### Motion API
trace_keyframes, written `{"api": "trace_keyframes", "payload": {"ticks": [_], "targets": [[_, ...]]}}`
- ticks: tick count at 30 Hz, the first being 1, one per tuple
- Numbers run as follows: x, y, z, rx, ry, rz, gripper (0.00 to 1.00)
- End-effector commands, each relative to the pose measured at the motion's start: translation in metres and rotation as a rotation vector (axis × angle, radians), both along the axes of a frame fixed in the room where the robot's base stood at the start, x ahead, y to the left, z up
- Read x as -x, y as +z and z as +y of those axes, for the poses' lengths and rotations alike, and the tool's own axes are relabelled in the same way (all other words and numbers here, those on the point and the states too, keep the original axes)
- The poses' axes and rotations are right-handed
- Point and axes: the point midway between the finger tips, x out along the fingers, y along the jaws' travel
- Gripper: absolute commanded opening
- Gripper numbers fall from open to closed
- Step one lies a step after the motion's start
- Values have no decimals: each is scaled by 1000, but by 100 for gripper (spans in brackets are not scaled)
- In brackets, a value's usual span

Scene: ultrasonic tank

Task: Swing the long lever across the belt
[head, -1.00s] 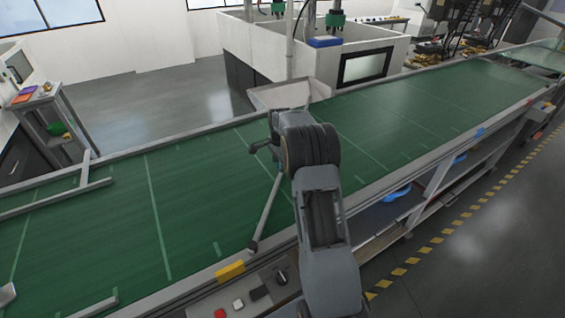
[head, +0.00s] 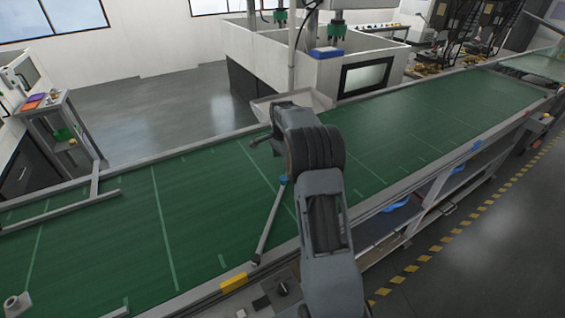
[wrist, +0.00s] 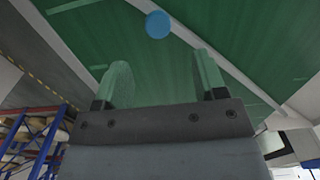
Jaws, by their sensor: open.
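The long lever (head: 268,225) is a thin grey bar lying over the near part of the green belt, pivoted at the near rail. Its far end carries a blue knob (head: 283,180), just left of my arm. In the wrist view the blue knob (wrist: 158,24) appears as a round disc beyond my fingertips, roughly centred between them. My gripper (wrist: 160,60) is open, with two pale green fingers apart and nothing between them. A gap to the knob seems to remain, though its depth is hard to judge. In the head view my own arm hides most of the gripper.
The green belt (head: 190,210) runs from lower left to upper right between grey rails. A second grey bar (head: 60,213) lies over the belt at left. A yellow block (head: 234,283) sits on the near rail. A grey chute (head: 290,105) stands behind my arm.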

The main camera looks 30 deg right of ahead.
Motion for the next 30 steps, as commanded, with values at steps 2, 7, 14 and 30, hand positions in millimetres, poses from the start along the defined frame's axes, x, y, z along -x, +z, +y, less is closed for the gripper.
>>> {"api": "trace_keyframes", "payload": {"ticks": [2,7,14,30], "targets": [[-1,13,0,2,0,-5,65],[-1,33,0,1,1,-4,65],[0,45,0,1,1,-3,65],[0,46,0,1,5,-3,65]]}}
